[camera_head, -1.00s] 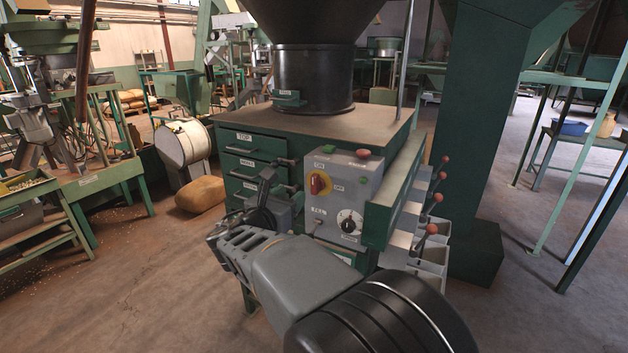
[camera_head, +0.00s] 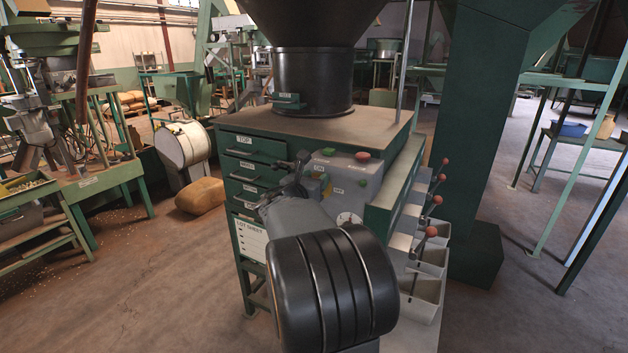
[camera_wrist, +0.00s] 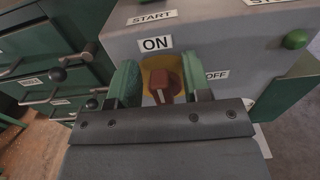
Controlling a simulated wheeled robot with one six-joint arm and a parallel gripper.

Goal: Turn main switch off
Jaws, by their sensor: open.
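The main switch is a red rotary handle (camera_wrist: 164,86) on a yellow plate, seen in the wrist view. An ON label (camera_wrist: 156,43) is above it and an OFF label (camera_wrist: 216,75) is to its right. The handle stands roughly upright in that view, towards ON. My gripper (camera_wrist: 162,78) is open, with one green-padded finger on each side of the handle; I cannot tell whether they touch it. In the head view my gripper (camera_head: 300,168) is at the box's left front, and my arm hides most of the switch.
The grey control box (camera_head: 371,181) carries a green button (camera_head: 327,152), a red button (camera_head: 362,156) and a dial (camera_head: 349,218) partly hidden by my arm. Drawers with protruding knobs (camera_wrist: 57,75) are close on the left. Red-knobbed levers (camera_head: 431,230) stand on the right.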

